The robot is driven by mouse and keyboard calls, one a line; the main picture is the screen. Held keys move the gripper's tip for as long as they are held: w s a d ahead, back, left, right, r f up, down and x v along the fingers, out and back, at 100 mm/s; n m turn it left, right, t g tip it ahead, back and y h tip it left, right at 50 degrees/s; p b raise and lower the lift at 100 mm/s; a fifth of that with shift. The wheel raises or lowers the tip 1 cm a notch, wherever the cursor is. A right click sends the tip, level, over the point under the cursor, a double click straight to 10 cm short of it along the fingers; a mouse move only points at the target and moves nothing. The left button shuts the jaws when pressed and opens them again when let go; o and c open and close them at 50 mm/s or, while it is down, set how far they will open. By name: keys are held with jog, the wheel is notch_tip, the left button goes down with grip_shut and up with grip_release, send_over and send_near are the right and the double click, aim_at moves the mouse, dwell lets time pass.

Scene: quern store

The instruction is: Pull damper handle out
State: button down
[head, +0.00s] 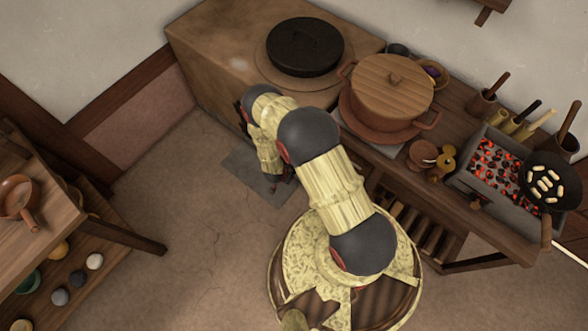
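I cannot make out a damper handle for certain. The clay stove (215,65) stands at the upper left with a black lidded pot on top. Its front face is partly hidden behind my arm, and a dark part shows there beside the arm. A small brown knob (475,204) sits on the front of the grey charcoal brazier at the right. My arm reaches to the stove front and bends down there. My gripper (272,184) is at its lower end, small and dark, low in front of the stove. Its fingers and anything between them are not clear.
A grey slab (240,166) lies on the floor under my gripper. A big lidded pot (392,90) stands on the bench right of the stove. A pan (550,182) rests over the brazier's coals. A wooden table (110,229) stands at left. Floor between is clear.

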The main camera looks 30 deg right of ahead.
jog(key=shift+s+a, duration=0.2)
jog(key=shift+a, duration=0.35)
jog(key=shift+s+a, duration=0.2)
jog(key=shift+a, duration=0.3)
jog(key=c, duration=1.7)
grip_release()
jog(key=shift+a, duration=0.1)
jog(key=v, duration=1.2)
jog(key=shift+s, duration=0.1)
